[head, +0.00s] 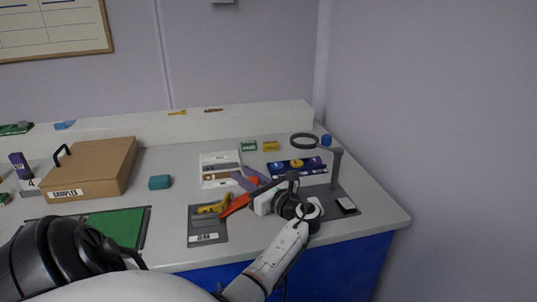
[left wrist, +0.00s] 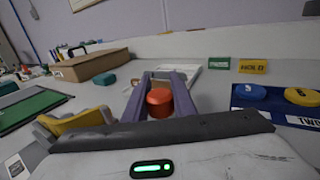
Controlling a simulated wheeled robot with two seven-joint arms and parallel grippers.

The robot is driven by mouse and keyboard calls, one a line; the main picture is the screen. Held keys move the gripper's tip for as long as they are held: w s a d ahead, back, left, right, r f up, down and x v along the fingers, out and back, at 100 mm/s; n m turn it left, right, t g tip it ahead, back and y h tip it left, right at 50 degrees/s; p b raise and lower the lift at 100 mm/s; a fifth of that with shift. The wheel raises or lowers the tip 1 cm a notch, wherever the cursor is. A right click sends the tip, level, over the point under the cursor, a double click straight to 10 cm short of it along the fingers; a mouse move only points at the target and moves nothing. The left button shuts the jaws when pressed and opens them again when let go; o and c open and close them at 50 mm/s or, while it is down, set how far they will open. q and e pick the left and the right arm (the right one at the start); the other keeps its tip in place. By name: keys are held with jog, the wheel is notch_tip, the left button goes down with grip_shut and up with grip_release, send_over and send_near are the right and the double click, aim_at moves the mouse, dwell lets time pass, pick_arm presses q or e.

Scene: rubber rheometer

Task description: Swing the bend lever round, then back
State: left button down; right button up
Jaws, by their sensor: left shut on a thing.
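My left gripper (head: 251,179) reaches in over the bench, its purple fingers pointing away. In the left wrist view its fingers (left wrist: 160,84) stand on either side of an upright red knob (left wrist: 159,102) and hold it. The red knob (head: 253,182) also shows in the head view, close to an orange-red bar (head: 235,206) that looks like the lever's arm. A yellow part (head: 214,206) sits left of the bar on a dark grey plate (head: 207,224); it also shows in the left wrist view (left wrist: 75,122). The lever's pivot is hidden or unclear. My right gripper is out of view.
A brown box (head: 112,168) with a handle and a teal block (head: 160,182) stand to the left. A green mat (head: 117,226) lies in front of them. A white panel (head: 220,157) and a dark blue rack (head: 296,171) stand behind my gripper. A grey post (head: 336,165) rises at right.

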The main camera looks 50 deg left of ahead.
aim_at(257, 184)
pick_arm(q)
jog(key=shift+s+a+g, duration=0.2)
jog(key=shift+a+g, duration=0.1)
jog(key=c, duration=1.5)
grip_release()
jog(key=shift+o, duration=0.2)
jog(key=d, duration=0.3)
jog(key=w+d, duration=0.1)
jog(key=d, duration=0.6)
jog(key=shift+w+d+b, duration=0.15)
jog(key=shift+w+b, duration=0.15)
